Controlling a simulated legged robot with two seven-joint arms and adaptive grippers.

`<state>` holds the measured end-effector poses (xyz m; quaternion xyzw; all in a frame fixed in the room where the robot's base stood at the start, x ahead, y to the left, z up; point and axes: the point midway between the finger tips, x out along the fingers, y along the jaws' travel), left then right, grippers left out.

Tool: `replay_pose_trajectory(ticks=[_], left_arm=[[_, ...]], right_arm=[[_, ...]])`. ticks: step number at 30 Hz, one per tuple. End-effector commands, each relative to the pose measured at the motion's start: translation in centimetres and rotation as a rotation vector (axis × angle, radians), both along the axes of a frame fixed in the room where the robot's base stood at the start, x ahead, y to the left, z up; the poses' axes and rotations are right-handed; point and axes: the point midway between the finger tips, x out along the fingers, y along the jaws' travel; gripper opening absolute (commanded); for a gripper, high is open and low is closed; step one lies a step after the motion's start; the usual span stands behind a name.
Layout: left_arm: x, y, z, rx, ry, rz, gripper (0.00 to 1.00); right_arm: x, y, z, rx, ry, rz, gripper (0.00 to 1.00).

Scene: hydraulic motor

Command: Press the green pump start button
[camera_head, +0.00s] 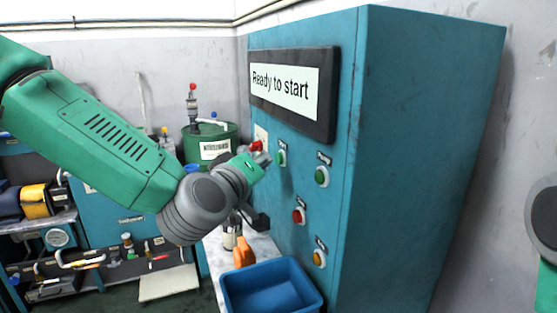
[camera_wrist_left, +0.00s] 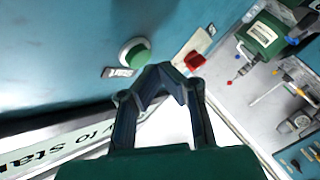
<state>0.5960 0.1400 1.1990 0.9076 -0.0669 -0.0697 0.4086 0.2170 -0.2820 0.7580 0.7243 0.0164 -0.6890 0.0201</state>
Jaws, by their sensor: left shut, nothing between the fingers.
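The blue cabinet (camera_head: 300,205) has two green buttons, one at the upper left (camera_head: 282,158) and one to its right (camera_head: 322,177). My left gripper (camera_head: 264,159) is shut and empty, close to the cabinet face and just left of the upper-left green button. In the left wrist view the shut fingertips (camera_wrist_left: 165,70) lie beside a green button (camera_wrist_left: 135,53), between it and a red switch (camera_wrist_left: 195,61). I cannot tell whether they touch the panel. My right gripper is out of view; only part of my right arm shows.
A display (camera_head: 290,92) reading "Ready to start" sits above the buttons. A red button (camera_head: 299,216) and a yellow button (camera_head: 319,258) are lower. A blue bin (camera_head: 270,288) and an orange object (camera_head: 243,252) stand below. A green tank (camera_head: 212,140) is behind.

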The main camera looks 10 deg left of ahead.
Motion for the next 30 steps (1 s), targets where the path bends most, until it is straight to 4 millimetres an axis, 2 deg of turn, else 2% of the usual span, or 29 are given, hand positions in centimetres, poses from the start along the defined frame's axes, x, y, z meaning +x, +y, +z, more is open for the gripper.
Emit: replay_pose_trajectory(ticks=[30], left_arm=[[0.47,-0.39,0.1,-0.001,0.001,0.001,0.0]], right_arm=[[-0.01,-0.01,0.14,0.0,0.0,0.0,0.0]])
